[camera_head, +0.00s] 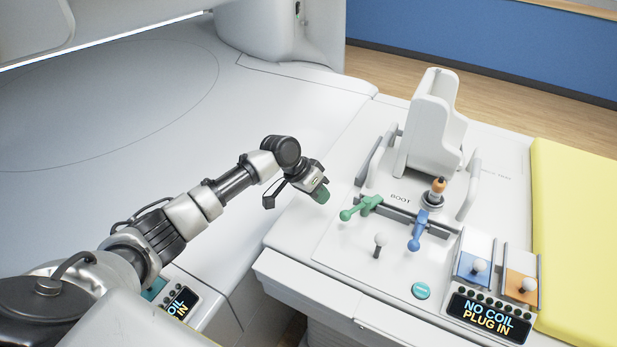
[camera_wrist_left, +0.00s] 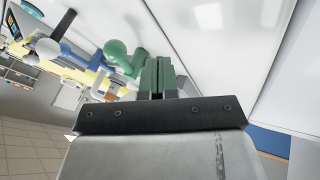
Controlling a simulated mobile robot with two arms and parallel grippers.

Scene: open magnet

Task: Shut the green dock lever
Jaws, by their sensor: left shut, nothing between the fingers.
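The green dock lever (camera_head: 361,207) sits on the left of the dock panel, its knob end pointing left and toward the front. In the left wrist view the green lever (camera_wrist_left: 124,56) shows its round knob just left of my fingertips. My left gripper (camera_head: 321,193) is shut and empty, a little left of the lever's knob and apart from it in the head view. Its green-tipped fingers (camera_wrist_left: 158,75) are together in the wrist view. My right gripper is in neither view.
A blue lever (camera_head: 418,230) stands right of the green one. A white-knobbed stick (camera_head: 379,240) stands in front. A white upright boot-shaped holder (camera_head: 433,125), an orange-topped plug (camera_head: 437,188) and a display (camera_head: 489,318) reading "NO COIL PLUG IN" are nearby. A yellow pad (camera_head: 575,220) lies right.

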